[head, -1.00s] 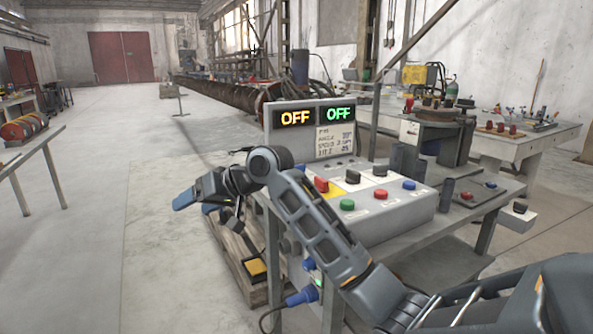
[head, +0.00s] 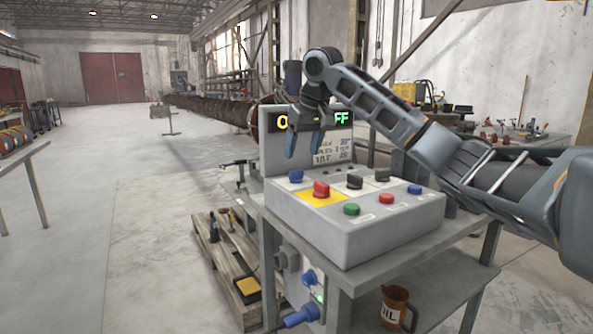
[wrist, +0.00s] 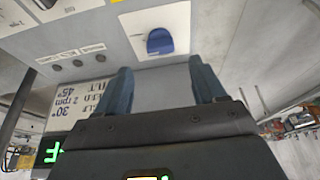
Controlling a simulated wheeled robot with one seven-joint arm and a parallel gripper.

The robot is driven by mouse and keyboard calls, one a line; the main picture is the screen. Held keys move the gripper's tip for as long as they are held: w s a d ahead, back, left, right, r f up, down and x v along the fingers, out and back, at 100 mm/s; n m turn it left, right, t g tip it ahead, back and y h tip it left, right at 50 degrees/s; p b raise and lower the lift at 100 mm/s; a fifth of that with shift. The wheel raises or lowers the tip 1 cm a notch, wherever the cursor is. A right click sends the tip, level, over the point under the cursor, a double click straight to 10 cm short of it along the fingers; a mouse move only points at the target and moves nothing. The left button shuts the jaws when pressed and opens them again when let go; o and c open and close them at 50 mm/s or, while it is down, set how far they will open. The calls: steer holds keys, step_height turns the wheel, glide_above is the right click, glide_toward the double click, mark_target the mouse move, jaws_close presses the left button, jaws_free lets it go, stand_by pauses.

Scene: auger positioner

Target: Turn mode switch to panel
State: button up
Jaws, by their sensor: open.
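The control box (head: 345,235) stands on a metal table, its top carrying several knobs and buttons. A blue knob (head: 296,176) sits at its back left corner. In the wrist view the blue knob (wrist: 160,41) is on a white plate, just beyond the fingertips and roughly centred between them. Two black knobs (head: 354,181) and (head: 381,175) stand at the back. Labels are too small to tell which is the mode switch. My gripper (head: 304,150) is open and empty, fingers down, above the blue knob and apart from it. It also shows in the wrist view (wrist: 160,72).
A red knob (head: 321,189) on a yellow plate, a green button (head: 351,209), a red button (head: 386,199) and another blue one (head: 414,189) are close by. The upright display panel (head: 335,146) stands behind my gripper, partly hidden. An orange jug (head: 394,308) stands on the lower shelf.

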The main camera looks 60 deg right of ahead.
mark_target(297, 170)
steer(key=b+x, duration=0.1)
steer(key=x, duration=0.5)
steer(key=shift+w+f, duration=0.1)
steer(key=shift+f, duration=0.2)
steer(key=shift+c, duration=0.4)
steer(key=c, duration=1)
